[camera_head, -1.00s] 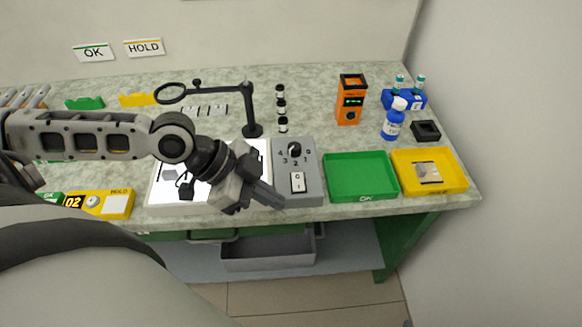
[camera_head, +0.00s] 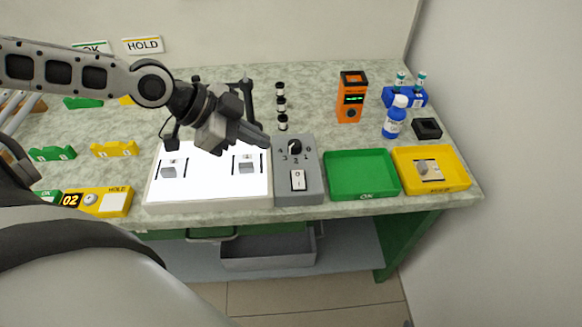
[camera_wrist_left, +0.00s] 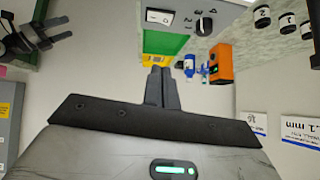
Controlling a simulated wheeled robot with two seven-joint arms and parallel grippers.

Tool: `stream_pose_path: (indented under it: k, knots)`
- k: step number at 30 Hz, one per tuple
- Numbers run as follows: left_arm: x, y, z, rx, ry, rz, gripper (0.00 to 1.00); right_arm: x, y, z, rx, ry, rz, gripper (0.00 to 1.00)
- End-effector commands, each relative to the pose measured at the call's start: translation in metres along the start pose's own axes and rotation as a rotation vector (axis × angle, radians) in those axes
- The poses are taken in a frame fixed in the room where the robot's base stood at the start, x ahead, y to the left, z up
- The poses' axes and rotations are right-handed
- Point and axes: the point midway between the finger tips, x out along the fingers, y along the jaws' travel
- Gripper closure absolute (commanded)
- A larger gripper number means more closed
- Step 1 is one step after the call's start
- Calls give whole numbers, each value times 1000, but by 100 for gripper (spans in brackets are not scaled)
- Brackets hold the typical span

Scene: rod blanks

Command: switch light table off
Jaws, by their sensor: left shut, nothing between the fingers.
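The light table (camera_head: 205,200) stands at the front of the bench, its white surface bright, with two small grey pieces on it. Its grey control box (camera_head: 310,168) at the right end carries a black numbered dial (camera_head: 294,148) and a white rocker switch (camera_head: 298,180) marked 0 and I. My left gripper (camera_head: 266,142) is shut and empty, in the air above the light table's back right part, its fingertips pointing towards the dial. In the left wrist view the shut fingers (camera_wrist_left: 161,88) show, with the rocker switch (camera_wrist_left: 159,17) and dial (camera_wrist_left: 204,26) beyond.
A green OK tray (camera_head: 362,174) and a yellow tray (camera_head: 431,169) lie right of the control box. An orange device (camera_head: 351,97), a blue bottle (camera_head: 395,118) and small black-capped jars (camera_head: 280,105) stand behind. A magnifier stand (camera_head: 249,100) is close behind my left gripper.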

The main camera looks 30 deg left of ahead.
Motion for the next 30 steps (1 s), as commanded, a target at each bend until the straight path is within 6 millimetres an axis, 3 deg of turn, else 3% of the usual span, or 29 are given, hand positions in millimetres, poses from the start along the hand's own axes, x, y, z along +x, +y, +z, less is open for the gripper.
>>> stream_pose_path:
  k: [3,6,13,21,24,30]
  knots:
    - [22,1,7,-3,4,-4,100,13,-1,14,1,4,-6,16]
    - [28,0,3,-5,9,-4,100,10,-6,4,-1,22,-20,16]
    - [51,-2,1,-9,7,-8,100,12,-8,6,1,24,-25,16]
    - [94,-1,-1,-5,3,-4,100,11,-8,0,-1,35,-24,16]
    - [104,-1,15,-8,-4,-4,100,10,-7,1,-2,33,-24,16]
    - [117,-1,28,-4,-3,-5,100,11,-6,4,-4,27,-23,16]
